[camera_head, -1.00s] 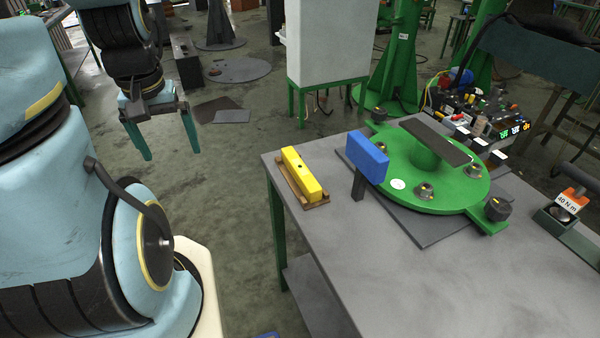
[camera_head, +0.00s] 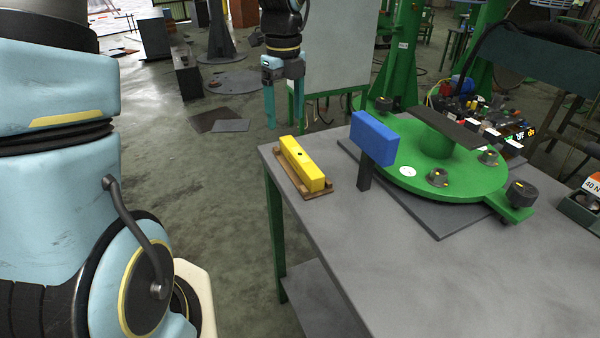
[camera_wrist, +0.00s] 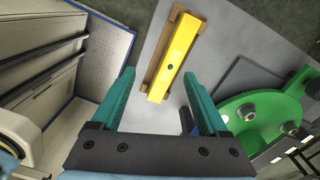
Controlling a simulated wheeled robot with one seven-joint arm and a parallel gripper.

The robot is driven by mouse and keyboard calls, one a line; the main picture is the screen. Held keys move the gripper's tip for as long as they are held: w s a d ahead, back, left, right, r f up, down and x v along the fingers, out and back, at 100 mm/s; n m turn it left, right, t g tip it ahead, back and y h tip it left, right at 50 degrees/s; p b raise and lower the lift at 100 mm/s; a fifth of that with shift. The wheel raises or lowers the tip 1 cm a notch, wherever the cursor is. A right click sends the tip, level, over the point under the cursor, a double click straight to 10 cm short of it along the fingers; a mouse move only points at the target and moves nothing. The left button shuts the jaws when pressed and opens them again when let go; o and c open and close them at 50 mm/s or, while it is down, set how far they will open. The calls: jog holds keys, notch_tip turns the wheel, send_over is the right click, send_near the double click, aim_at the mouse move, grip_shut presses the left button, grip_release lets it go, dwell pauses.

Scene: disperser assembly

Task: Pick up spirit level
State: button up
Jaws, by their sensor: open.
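My gripper (camera_head: 284,105) hangs above and behind the level, just past the table's left edge. Its two teal fingers (camera_wrist: 161,100) are apart with nothing between them, and they do not touch the level.
A blue block (camera_head: 374,138) on a dark post stands right of the level. Behind it is a green round flange assembly (camera_head: 450,180) on a dark plate. The table front (camera_head: 400,280) is clear.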

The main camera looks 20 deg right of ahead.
jog(key=d+m, duration=0.3)
send_over(300, 154)
jog(key=f, duration=0.6)
jog(key=shift+w, duration=0.25)
jog(key=f, duration=0.2)
jog(key=f+p, duration=0.1)
jog(key=f, duration=0.1)
jog(key=shift+s, duration=0.35)
jog(key=shift+f, duration=0.65)
jog(key=shift+c, duration=0.4)
grip_shut()
